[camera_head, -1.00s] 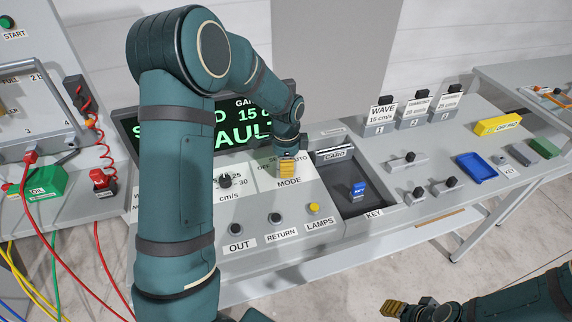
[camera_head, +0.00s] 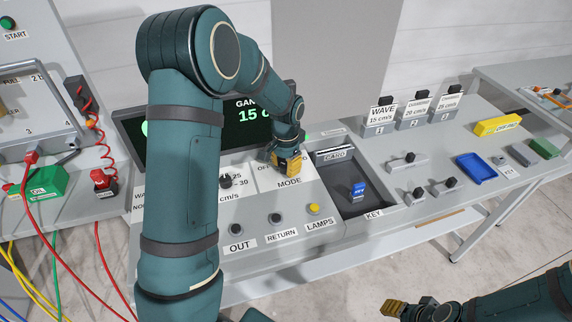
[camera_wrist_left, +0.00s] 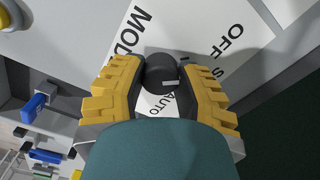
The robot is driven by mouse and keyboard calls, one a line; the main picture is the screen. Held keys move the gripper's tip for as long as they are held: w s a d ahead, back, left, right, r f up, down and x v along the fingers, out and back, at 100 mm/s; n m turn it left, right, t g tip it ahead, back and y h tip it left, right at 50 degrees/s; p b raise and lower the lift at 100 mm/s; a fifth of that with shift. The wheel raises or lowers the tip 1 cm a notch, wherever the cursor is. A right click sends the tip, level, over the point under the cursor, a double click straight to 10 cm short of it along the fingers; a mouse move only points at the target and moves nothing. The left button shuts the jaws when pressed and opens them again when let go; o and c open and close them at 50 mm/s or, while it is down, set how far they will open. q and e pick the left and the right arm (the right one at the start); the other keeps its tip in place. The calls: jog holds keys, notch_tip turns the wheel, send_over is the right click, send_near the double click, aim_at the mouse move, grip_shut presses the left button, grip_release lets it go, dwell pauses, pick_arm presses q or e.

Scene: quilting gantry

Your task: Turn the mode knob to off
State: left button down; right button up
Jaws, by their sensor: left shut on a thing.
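The mode knob (camera_wrist_left: 160,72) is black with a white pointer mark and shows in the left wrist view between my yellow fingers. Its mark lies toward the picture's right, between the AUTO lettering and a partly covered label starting with S. The OFF lettering is farther up and right. My left gripper (camera_wrist_left: 165,88) is shut on the knob. In the head view my left gripper (camera_head: 287,163) is at the MODE plate (camera_head: 291,182) and hides the knob. My right gripper (camera_head: 393,308) is at the bottom right, away from the panel; its opening is unclear.
A display (camera_head: 247,127) stands behind the panel, partly hidden by my left arm. A speed knob (camera_head: 225,181) is left of the mode plate. Buttons for OUT, RETURN and LAMPS (camera_head: 314,208) are in front. A recess with a blue key (camera_head: 358,191) is to the right.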

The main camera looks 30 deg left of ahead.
aim_at(286, 164)
pick_arm(q)
jog(key=shift+n, duration=0.6)
jog(key=c, duration=0.6)
grip_release()
notch_tip(286, 164, up, 12)
dwell(0.5)
